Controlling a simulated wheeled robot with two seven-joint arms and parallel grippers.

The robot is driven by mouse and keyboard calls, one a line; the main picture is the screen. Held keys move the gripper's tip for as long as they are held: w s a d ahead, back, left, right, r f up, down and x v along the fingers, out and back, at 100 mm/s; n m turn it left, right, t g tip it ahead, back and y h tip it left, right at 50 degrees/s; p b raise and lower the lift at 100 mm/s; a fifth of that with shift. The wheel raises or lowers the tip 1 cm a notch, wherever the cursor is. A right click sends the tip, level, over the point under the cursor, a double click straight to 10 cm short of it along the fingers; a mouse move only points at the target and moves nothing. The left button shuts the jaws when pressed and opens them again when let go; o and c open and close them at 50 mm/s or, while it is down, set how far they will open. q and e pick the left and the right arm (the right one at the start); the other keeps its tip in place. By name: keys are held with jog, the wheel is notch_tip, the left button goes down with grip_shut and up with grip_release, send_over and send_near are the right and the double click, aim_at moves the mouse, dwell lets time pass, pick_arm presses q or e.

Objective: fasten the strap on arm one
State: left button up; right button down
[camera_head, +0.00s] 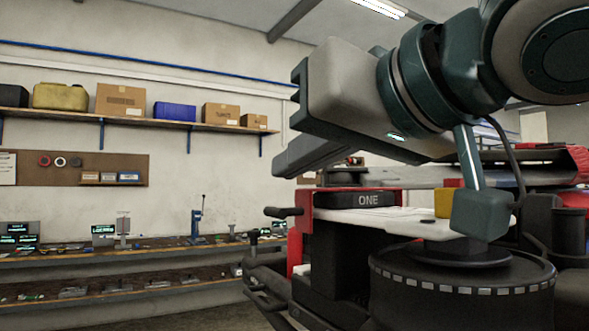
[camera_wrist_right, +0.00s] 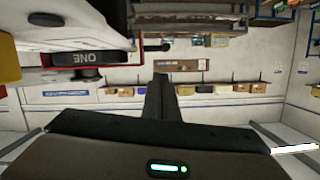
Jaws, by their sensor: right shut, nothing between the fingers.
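The drone part labelled ONE (camera_head: 368,199) is a dark block with red edges at the centre right of the head view. The same label shows upside down at the left of the wrist view (camera_wrist_right: 88,57). My right gripper (camera_head: 283,166) comes in from the upper right, its fingers above and left of the label. In the wrist view its dark fingers (camera_wrist_right: 158,88) are together with nothing between them, apart from the drone. I cannot make out the strap for arm one; my arm hides part of the drone. My left gripper is not in view.
A round dark motor-like part (camera_head: 460,290) with pale marks is in front of the drone. A yellow block (camera_head: 443,203) sits by the white plate. A wall shelf (camera_head: 150,122) with boxes and a bench (camera_head: 130,250) stand behind at left. Air left of the gripper is clear.

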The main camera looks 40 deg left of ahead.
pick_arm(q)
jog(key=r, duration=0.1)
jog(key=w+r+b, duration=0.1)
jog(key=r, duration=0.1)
pick_arm(e)
jog(key=v, duration=1)
jog(key=shift+r, duration=0.35)
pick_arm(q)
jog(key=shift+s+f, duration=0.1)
pick_arm(e)
jog(key=shift+w+d, duration=0.1)
